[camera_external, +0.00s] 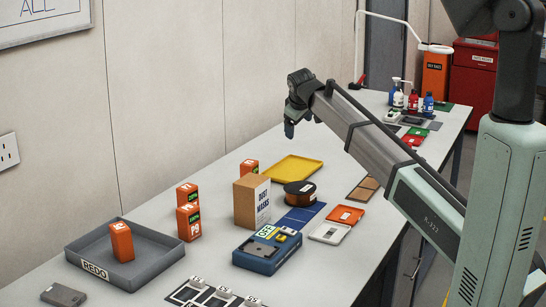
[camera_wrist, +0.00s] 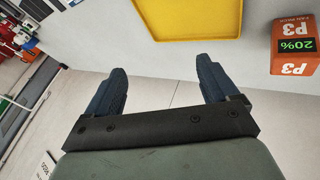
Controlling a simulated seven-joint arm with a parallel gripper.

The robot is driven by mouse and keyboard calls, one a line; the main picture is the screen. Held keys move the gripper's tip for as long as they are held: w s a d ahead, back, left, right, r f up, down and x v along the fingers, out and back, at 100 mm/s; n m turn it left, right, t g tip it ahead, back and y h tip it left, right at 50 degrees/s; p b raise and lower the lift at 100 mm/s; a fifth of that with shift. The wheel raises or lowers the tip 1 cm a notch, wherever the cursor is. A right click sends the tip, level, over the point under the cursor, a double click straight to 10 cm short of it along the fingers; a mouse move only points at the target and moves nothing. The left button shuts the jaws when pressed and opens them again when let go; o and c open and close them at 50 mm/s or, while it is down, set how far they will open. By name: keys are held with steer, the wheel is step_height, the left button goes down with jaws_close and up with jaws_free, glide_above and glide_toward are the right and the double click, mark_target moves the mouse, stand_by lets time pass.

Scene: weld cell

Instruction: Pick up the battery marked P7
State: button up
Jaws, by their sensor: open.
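Several orange batteries stand on the table in the external view. One (camera_external: 121,242) is in the grey REDO tray (camera_external: 160,272). Two more, a rear one (camera_external: 187,194) and a front one (camera_external: 188,223), stand right of that tray. The front label looks like P9, but is small. Another battery (camera_external: 249,166) is partly hidden behind a cardboard box. I cannot read P7 on any of them. In the wrist view a battery (camera_wrist: 289,68) reads P3 with a 20% display. My gripper (camera_external: 289,130) is open and empty above the table; its fingers (camera_wrist: 160,68) are apart in the wrist view.
A yellow tray (camera_external: 293,169) lies below and near my gripper. The DUST MASKS box (camera_external: 246,203) stands between batteries. A brown spool (camera_external: 299,194), a blue charger-like device (camera_external: 250,262) and orange and white lids lie nearby. Bottles (camera_external: 412,101) stand at the far end.

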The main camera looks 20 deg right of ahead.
steer(key=s+a+y, duration=0.1)
steer(key=s+a, duration=0.2)
steer(key=a, duration=0.4)
steer(key=s+a+g+y, duration=0.1)
steer(key=s+a, duration=0.2)
steer(key=a, duration=0.4)
steer(key=s+a+y, duration=0.1)
steer(key=s+a, duration=0.2)
steer(key=a, duration=0.3)
steer(key=n+g+y, duration=0.1)
steer(key=g+y, duration=0.1)
glide_toward(187, 187)
steer(key=x, duration=0.7)
steer(key=shift+s+d+f, duration=0.15)
steer(key=shift+s, duration=0.05)
steer(key=shift+w+x, duration=0.2)
steer(key=shift+x, duration=2.5)
steer(key=c, duration=1.3)
